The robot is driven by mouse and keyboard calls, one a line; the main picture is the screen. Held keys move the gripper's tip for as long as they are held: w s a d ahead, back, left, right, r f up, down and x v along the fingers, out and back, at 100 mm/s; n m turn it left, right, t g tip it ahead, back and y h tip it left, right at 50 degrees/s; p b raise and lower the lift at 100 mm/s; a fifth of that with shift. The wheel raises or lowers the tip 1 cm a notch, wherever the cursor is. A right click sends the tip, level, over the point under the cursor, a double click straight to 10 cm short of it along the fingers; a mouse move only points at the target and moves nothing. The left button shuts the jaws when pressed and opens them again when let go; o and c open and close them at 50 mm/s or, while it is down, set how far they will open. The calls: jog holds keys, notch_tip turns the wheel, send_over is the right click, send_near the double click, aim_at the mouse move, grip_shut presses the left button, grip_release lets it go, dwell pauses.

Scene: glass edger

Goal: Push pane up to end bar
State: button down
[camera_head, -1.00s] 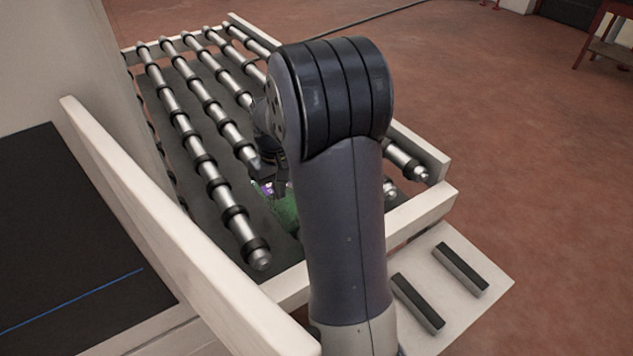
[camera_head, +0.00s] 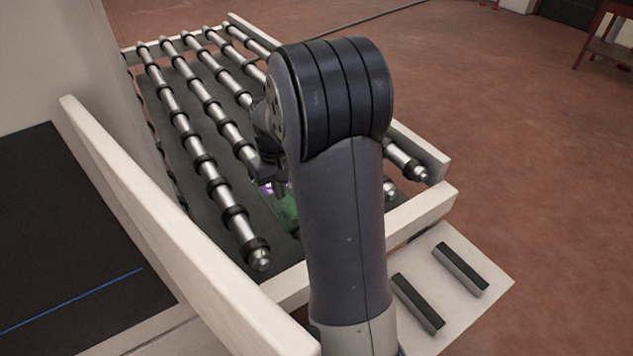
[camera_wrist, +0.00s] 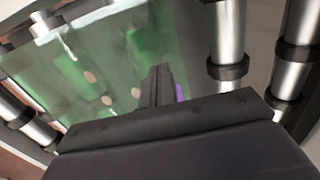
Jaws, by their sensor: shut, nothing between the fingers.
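The pane is a green see-through sheet (camera_wrist: 115,65) with several brown round spots, lying over the rollers in the wrist view. In the head view only a small green part of the pane (camera_head: 287,212) shows beside my arm. My gripper (camera_wrist: 157,82) is shut and empty, its fingertips over the pane near its right edge, by a purple mark. Whether they touch the glass I cannot tell. In the head view my gripper (camera_head: 277,184) is low among the rollers, partly hidden by my arm. A pale bar (camera_wrist: 75,28) crosses the upper left of the wrist view; I cannot tell its gap to the pane.
Metal rollers with black rings (camera_head: 189,137) fill the pale frame (camera_head: 411,211). A pale slanted rail (camera_head: 170,225) and a black surface (camera_head: 55,230) lie at left. A pale board with two dark strips (camera_head: 447,290) is at front right. Open floor lies beyond the frame.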

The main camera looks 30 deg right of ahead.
jog(key=shift+f, duration=0.2)
jog(key=shift+f+b, duration=0.95)
jog(key=shift+f, duration=0.3)
jog(key=shift+r, duration=0.15)
jog(key=shift+r+p, duration=0.2)
jog(key=shift+p, duration=0.15)
jog(key=shift+a, duration=0.1)
jog(key=shift+a, duration=2.7)
